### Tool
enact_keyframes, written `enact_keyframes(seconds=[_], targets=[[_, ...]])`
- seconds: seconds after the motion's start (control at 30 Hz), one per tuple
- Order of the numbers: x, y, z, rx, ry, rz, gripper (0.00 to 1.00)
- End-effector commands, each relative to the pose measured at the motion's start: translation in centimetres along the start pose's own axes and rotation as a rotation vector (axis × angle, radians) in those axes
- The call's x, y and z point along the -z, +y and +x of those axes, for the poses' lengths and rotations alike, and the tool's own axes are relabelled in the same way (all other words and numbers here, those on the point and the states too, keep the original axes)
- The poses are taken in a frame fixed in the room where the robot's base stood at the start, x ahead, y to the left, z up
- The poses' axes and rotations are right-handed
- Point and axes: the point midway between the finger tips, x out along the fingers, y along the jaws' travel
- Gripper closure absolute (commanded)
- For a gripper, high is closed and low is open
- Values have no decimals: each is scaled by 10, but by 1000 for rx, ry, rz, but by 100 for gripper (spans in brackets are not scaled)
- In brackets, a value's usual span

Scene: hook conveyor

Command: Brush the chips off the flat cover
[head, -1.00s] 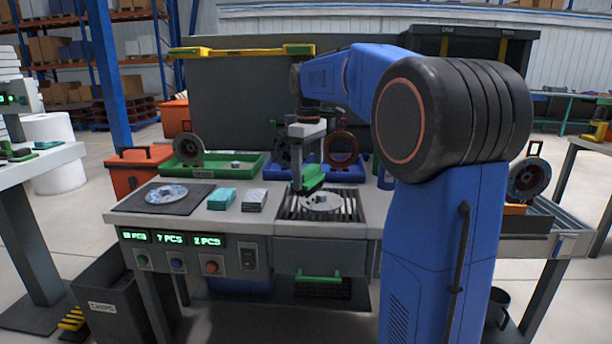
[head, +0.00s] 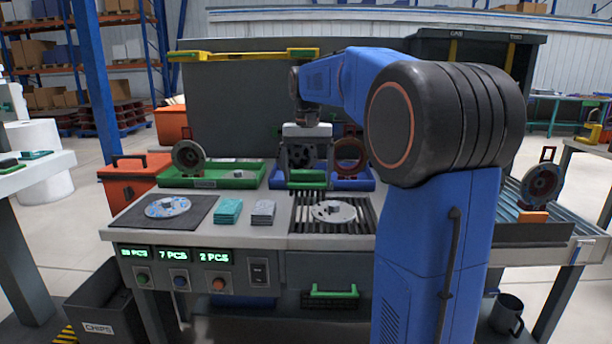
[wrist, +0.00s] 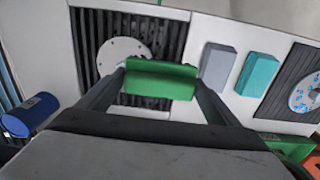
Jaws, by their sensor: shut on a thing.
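A pale grey round flat cover (head: 333,212) lies on the slatted grate (head: 300,225) at the bench's right. It also shows in the wrist view (wrist: 118,52), partly hidden by my gripper. Small grey shapes sit near its middle in the head view; I cannot tell whether they are chips or part of it. My gripper (head: 307,175) is shut on a green block-shaped brush (wrist: 160,80). It holds the brush above and behind the cover, apart from it in the head view. The brush's underside is hidden.
A disc with blue patches (head: 167,207) lies on a dark mat (head: 197,213) at left. Green (head: 245,175) and blue (head: 365,184) trays line the back. A chips bin (head: 100,315) is on the floor.

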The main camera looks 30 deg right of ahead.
Motion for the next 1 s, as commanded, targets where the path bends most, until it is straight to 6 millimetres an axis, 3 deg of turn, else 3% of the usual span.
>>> enact_keyframes(seconds=[0.6,1.0], targets=[[0,0,54,0,-1,1,32],[0,0,60,0,0,0,32]])
